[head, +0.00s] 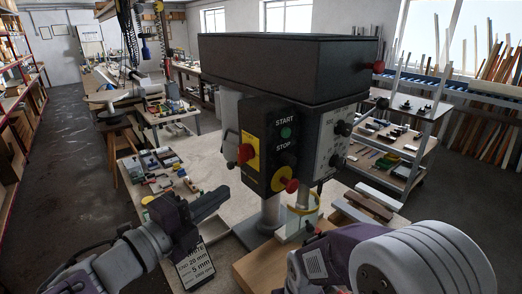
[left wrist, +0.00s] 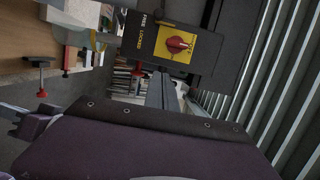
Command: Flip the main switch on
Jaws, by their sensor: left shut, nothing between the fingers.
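The main switch (head: 246,153) is a red rotary knob on a yellow plate, on the left face of the black control box (head: 272,145) of a drill-press-like machine. In the left wrist view the red knob (left wrist: 179,45) shows sideways on its yellow plate, near lettering that seems to read FREE and LOCKED. I cannot tell which position it is in. My left gripper (head: 224,193) is shut and empty, below and left of the switch, apart from it. My right arm shows at the lower right of the head view; its fingers do not show.
The box front has a green START button (head: 286,132) and a red mushroom knob (head: 291,185). A clear guard (head: 301,213) with a yellow rim stands below. A shelf trolley (head: 395,150) stands right.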

